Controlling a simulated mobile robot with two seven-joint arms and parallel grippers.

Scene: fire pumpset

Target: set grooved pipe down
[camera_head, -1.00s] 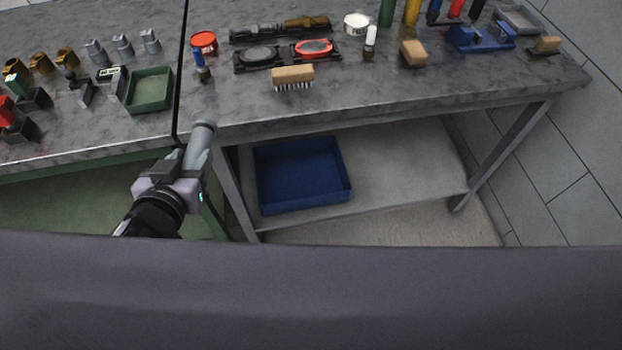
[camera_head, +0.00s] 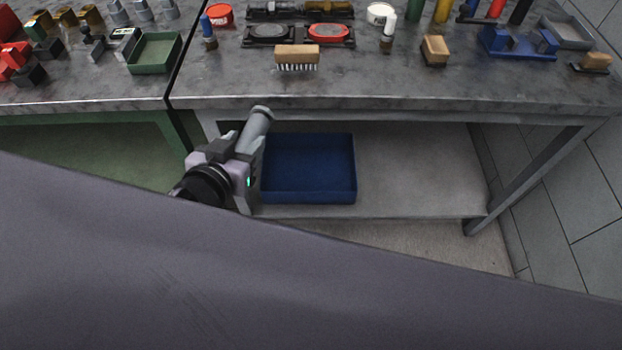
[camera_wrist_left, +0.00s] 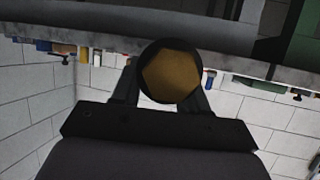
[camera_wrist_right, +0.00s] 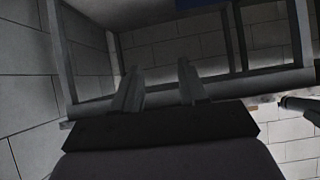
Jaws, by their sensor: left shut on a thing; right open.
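The grooved pipe (camera_head: 257,126) is a short grey cylinder, held tilted with its upper end near the front edge of the grey bench. My left gripper (camera_head: 239,150) is shut on it, in front of the bench. In the left wrist view the pipe (camera_wrist_left: 171,72) shows end-on as a dark ring with a brown inside, between the fingers of my left gripper (camera_wrist_left: 165,88). My right gripper (camera_wrist_right: 158,82) is open and empty in the right wrist view, near a metal table frame. It is not visible in the head view.
A blue bin (camera_head: 308,196), apparently empty, stands on the lower shelf (camera_head: 410,190) just right of the pipe. The bench top (camera_head: 390,85) has a clear front strip. A brush (camera_head: 297,54), a wooden block (camera_head: 434,48) and a green tray (camera_head: 131,68) stand behind it.

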